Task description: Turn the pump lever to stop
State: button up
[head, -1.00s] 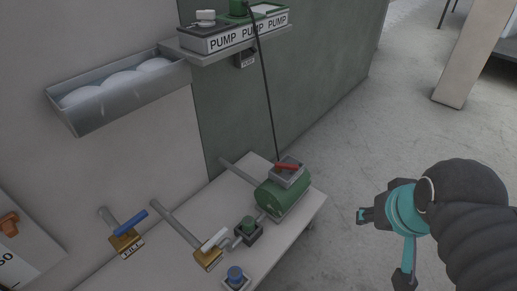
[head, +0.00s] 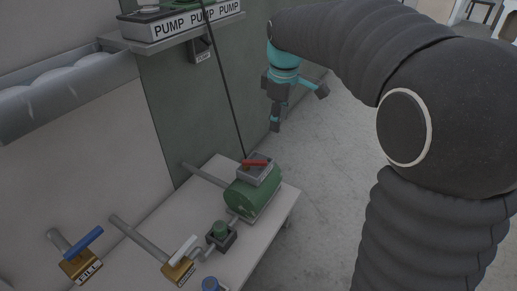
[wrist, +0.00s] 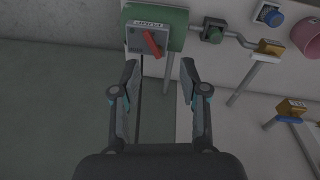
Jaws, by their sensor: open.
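The pump (head: 252,195) is a green cylinder on a white bench, with a grey switch box (head: 259,174) on top. The red lever (head: 256,162) lies across that box. In the wrist view the red lever (wrist: 152,42) shows on the box face, beyond my fingertips and left of the gap's middle. My gripper (wrist: 160,75) is open, with nothing between its fingers. In the head view my gripper (head: 276,115) hangs above and behind the pump, apart from the lever.
A blue-handled valve (head: 80,262) and a white-handled valve (head: 180,262) stand on the bench (head: 270,240) at left. A shelf (head: 175,38) with PUMP labels is on the wall. A black cord (head: 226,95) runs down to the box. A pink bucket (wrist: 308,38) stands at right.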

aim_at(259, 161)
jog(key=w+a+f+n+g+b, duration=0.1)
jog(key=w+a+f+n+b, duration=0.1)
jog(key=w+a+f+n, duration=0.45)
jog(key=shift+m, duration=0.95)
jog(key=f, duration=0.5)
jog(key=w+d+f+b, duration=0.1)
jog(key=f, duration=0.4)
jog(key=d+f+b, duration=0.1)
jog(key=f, duration=0.4)
jog(key=shift+w, duration=0.2)
grip_shut()
